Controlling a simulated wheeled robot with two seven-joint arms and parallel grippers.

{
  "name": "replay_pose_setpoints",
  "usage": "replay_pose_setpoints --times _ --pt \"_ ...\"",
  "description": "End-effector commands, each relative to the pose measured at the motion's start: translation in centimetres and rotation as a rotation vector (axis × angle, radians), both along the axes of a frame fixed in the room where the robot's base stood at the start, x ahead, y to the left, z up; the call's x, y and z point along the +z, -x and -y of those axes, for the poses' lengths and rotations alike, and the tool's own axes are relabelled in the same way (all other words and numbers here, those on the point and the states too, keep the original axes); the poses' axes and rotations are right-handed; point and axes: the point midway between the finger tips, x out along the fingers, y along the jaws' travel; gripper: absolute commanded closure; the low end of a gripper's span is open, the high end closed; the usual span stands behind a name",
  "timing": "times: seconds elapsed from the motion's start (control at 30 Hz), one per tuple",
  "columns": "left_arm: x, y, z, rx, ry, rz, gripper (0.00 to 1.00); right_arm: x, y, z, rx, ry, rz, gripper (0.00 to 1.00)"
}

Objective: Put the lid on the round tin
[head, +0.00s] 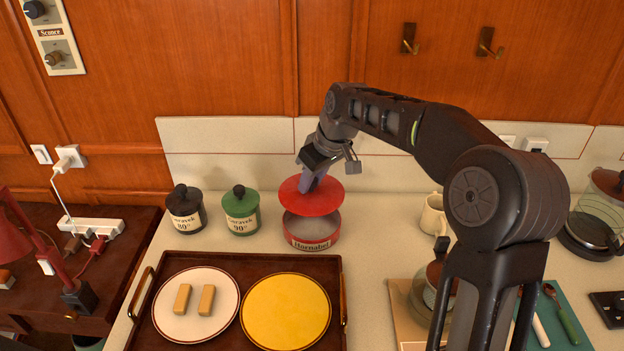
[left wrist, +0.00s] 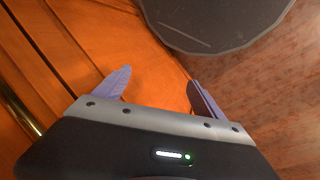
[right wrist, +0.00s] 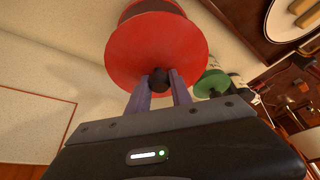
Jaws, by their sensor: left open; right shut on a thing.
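The round tin (head: 312,241) is red with a pale label and stands open on the counter behind the tray. Its grey inside shows below the lid. The red lid (head: 325,203) is above the tin, apart from it at the front and slightly tilted; its back edge is hard to judge. My right gripper (head: 310,185) is shut on the lid's dark knob, which shows between the fingers in the right wrist view (right wrist: 158,80). There the lid (right wrist: 155,45) hides most of the tin. My left gripper (left wrist: 160,79) is open and empty, seen only in the left wrist view.
A black-lidded canister (head: 187,212) and a green-lidded canister (head: 241,213) stand left of the tin. A brown tray (head: 255,262) with a white plate and a yellow plate lies in front. A cream mug (head: 433,215) stands to the right, partly behind my arm.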

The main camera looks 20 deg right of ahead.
Motion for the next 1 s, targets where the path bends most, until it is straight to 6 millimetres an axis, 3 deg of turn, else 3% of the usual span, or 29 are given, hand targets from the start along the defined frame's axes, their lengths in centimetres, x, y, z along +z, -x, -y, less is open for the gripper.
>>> replay_pose_setpoints --times 0.7,1.0 --pt "-3.7 -0.3 0.1 -0.002 0.006 0.009 0.19 -5.2 0.0 0.0 0.000 0.000 0.000 1.00" --pt "-4.1 -0.3 0.1 -0.002 0.006 0.010 0.19 -5.8 0.0 0.0 0.000 0.000 0.000 1.00"
